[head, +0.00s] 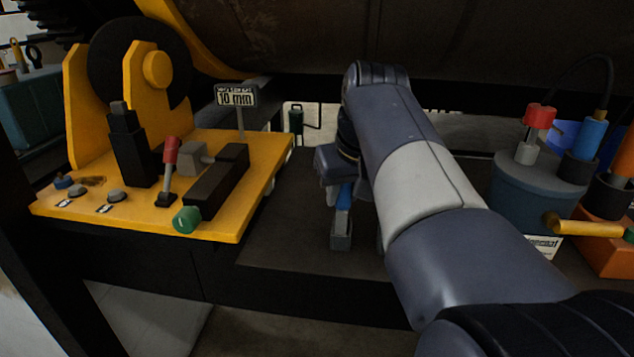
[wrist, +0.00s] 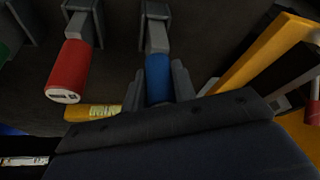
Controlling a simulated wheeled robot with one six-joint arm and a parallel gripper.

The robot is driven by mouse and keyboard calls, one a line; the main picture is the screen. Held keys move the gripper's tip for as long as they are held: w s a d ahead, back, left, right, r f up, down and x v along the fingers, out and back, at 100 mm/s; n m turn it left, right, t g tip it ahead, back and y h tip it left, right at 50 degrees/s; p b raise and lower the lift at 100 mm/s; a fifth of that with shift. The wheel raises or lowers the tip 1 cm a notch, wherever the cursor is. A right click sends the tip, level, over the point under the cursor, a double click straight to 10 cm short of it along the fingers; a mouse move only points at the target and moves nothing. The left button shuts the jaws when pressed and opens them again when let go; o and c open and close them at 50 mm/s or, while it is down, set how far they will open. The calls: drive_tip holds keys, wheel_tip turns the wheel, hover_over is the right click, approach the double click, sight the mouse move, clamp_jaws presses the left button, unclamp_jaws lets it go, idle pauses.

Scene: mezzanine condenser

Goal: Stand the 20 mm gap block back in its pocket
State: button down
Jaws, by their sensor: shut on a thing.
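My gripper (head: 341,190) is shut on a blue-handled block (head: 343,208), pointing down over the dark shelf. The blue handle (wrist: 158,80) sits between both fingers in the wrist view, with a grey shank beyond it. The block looks upright. Its lower end meets a small grey pocket (head: 341,241) on the shelf, which shows as a dark bracket (wrist: 157,10) in the wrist view. I cannot tell how deep it sits. No size mark on it is readable. A red-handled block (wrist: 70,68) stands in a neighbouring pocket (wrist: 84,8).
A yellow station (head: 225,222) with a "10 mm" sign (head: 236,97) and red-handled lever (head: 171,150) stands left. A blue-grey bucket (head: 520,190) stands right. My arm hides part of the shelf.

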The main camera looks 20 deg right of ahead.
drive_tip(key=shift+f+b, duration=0.4)
drive_tip(key=shift+f, duration=0.1)
drive_tip(key=c, duration=1.1)
unclamp_jaws()
drive_tip(key=shift+f, duration=0.1)
drive_tip(key=v, duration=1.1)
drive_tip(key=shift+f, duration=0.1)
drive_tip(key=x, duration=1.1)
drive_tip(key=shift+r+p, duration=0.35)
drive_tip(key=shift+r, duration=0.25)
